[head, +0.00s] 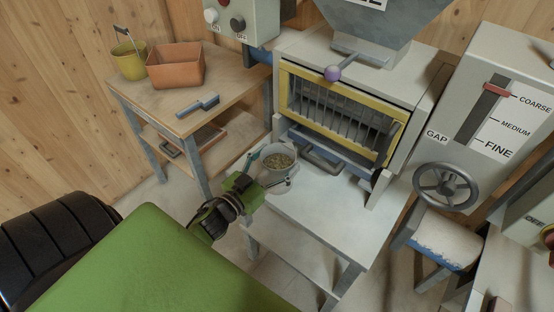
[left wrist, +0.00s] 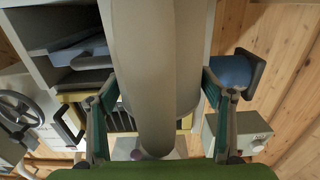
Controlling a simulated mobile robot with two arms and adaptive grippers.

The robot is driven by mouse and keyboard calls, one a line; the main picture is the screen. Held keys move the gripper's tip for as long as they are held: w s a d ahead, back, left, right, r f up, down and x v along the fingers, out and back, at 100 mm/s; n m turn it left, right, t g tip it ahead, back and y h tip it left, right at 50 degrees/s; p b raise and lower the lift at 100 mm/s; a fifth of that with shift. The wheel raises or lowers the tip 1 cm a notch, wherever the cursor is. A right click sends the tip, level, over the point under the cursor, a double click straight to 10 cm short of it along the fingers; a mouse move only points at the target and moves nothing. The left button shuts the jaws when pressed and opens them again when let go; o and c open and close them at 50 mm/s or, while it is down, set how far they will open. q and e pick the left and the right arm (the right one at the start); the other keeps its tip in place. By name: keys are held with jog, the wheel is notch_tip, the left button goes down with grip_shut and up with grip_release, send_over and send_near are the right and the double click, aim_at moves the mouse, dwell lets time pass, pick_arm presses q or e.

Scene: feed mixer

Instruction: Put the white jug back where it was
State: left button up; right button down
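The white jug (head: 279,172) stands upright near the left front edge of the pale stand (head: 320,212), below the mixer outlet, with brownish grain inside. My left gripper (head: 271,169) is at the jug's near side, with its fingers spread. In the left wrist view the jug (left wrist: 156,60) fills the middle, very close, between the two teal-padded fingers of my left gripper (left wrist: 161,92). The fingers look wide open, one on each side of the jug; firm contact is not visible. My right gripper is not in view.
A wooden table (head: 178,101) at left holds a terracotta box (head: 175,66), a yellow bucket (head: 129,61) and a blue-grey scoop (head: 198,106). The mixer (head: 345,105) rises behind the jug. A gap panel with a handwheel (head: 446,187) is at right. The stand is clear right of the jug.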

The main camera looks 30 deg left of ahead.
aim_at(256, 180)
pick_arm(q)
jog(key=shift+o, duration=0.2)
jog(key=shift+r, duration=0.2)
jog(key=s, duration=0.4)
jog(key=s+b, duration=0.1)
jog(key=s, duration=0.3)
jog(key=s+a, duration=0.1)
jog(key=s, duration=0.3)
jog(key=shift+b, duration=0.4)
jog(key=s+d+f+n+g+y, duration=0.1)
jog(key=s+f+g, duration=0.25)
jog(key=f, duration=1.15)
jog(key=s+d+f+g+y, duration=0.1)
jog(key=s+f+g, duration=0.25)
jog(key=f, duration=1.15)
jog(key=s+d+f+m+g, duration=0.1)
jog(key=s+d+f+g, duration=0.1)
jog(key=s+f, duration=0.5)
jog(key=s+d+f+m+g, duration=0.1)
jog(key=s+d+f+g, duration=0.2)
jog(key=s+f, duration=0.4)
jog(key=s+d+f+g, duration=0.2)
jog(key=s+f+g, duration=0.3)
jog(key=s, duration=0.5)
notch_tip(256, 180, down, 2)
jog(key=shift+s+d+f+m+h, duration=0.25)
jog(key=shift+s+d+m+h, duration=0.1)
jog(key=shift+s+m+h, duration=0.05)
